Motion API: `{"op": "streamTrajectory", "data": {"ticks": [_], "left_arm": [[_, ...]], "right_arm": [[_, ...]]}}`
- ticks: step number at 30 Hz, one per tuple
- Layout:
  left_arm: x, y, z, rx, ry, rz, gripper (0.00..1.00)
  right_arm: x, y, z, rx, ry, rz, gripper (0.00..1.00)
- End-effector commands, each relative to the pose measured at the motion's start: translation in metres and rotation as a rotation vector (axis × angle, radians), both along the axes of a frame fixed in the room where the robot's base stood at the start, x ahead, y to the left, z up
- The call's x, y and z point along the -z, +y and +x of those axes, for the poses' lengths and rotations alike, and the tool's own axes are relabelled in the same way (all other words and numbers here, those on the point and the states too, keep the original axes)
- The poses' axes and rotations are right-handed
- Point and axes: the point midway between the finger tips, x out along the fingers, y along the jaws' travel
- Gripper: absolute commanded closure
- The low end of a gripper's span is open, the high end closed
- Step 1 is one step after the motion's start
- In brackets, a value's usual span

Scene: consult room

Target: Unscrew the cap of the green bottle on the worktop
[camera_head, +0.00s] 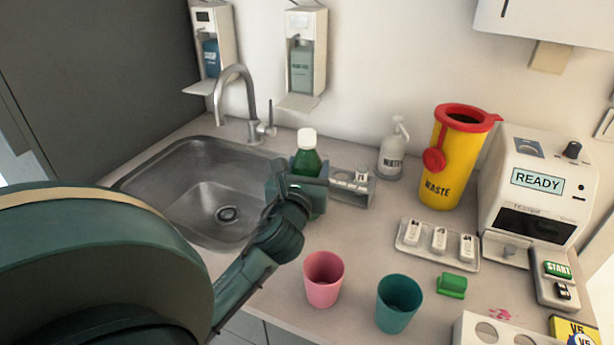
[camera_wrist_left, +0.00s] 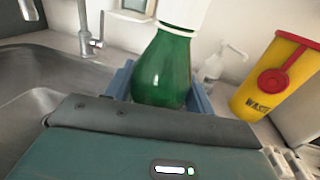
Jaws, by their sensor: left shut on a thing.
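The green bottle (camera_head: 307,161) with its white cap (camera_head: 307,137) on top is upright near the sink's right edge. My left gripper (camera_head: 301,187) is shut on the bottle's body, below the cap. The gripper hides the bottle's base, so I cannot tell whether it touches the worktop (camera_head: 376,236). In the left wrist view the bottle (camera_wrist_left: 163,70) is between the blue fingers, and part of the cap (camera_wrist_left: 183,12) shows at the top edge. My right gripper is in neither view.
A sink (camera_head: 190,187) with a tap (camera_head: 235,80) is left of the bottle. A grey rack (camera_head: 352,194) stands close to its right. A yellow waste bin (camera_head: 450,165), a test strip tray (camera_head: 436,257), a pink cup (camera_head: 323,279) and a teal cup (camera_head: 397,303) stand further right and nearer.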

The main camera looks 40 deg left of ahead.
Motion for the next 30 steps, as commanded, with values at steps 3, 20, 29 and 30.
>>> {"op": "streamTrajectory", "data": {"ticks": [3,20,29,30], "left_arm": [[-0.032,0.000,0.000,0.003,-0.007,0.007,0.72],[-0.082,0.000,0.000,0.000,-0.001,0.002,0.72],[-0.082,0.000,0.000,0.000,-0.002,0.002,0.62],[-0.082,0.000,0.000,0.000,-0.002,0.002,0.66]], "right_arm": [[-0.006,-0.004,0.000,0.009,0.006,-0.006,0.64],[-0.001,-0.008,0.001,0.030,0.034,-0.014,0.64],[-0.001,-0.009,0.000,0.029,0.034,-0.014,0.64],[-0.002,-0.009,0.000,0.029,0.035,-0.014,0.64]]}}
